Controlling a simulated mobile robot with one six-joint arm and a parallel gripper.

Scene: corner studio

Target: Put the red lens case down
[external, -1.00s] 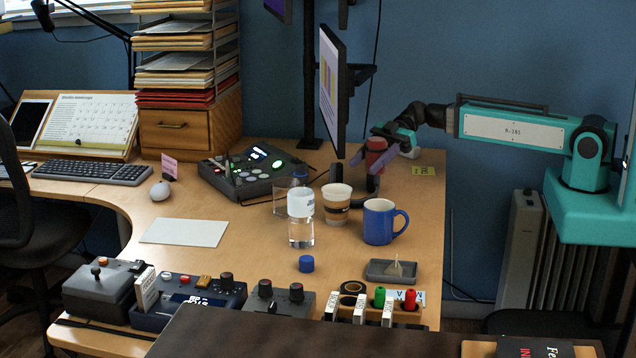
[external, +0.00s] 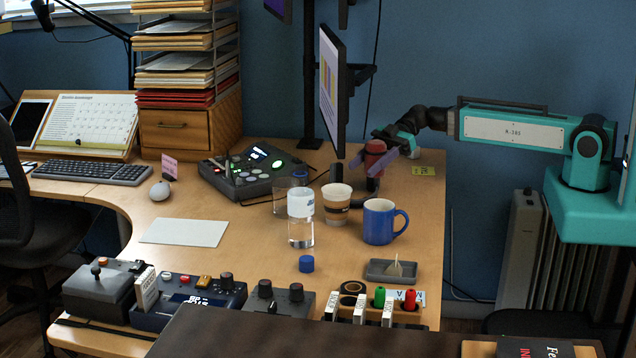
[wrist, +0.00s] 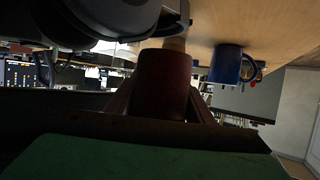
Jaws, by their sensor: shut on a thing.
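The red lens case (external: 375,147) is a dark red cylinder and stands roughly upright between the purple fingers of my gripper (external: 368,160). My gripper is shut on it, at the far right of the desk, beside the monitor. In the wrist view the lens case (wrist: 163,80) fills the middle, between the fingers. The fingers hide part of its side in the external view. I cannot tell whether its bottom touches the desk (external: 415,210).
A yellow note (external: 423,171) lies right of the gripper. The monitor (external: 332,90) stands close on the left. A coffee cup (external: 336,204), a blue mug (external: 380,221) and a white-labelled bottle (external: 301,218) stand nearer the front. Bare desk lies right of the mug.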

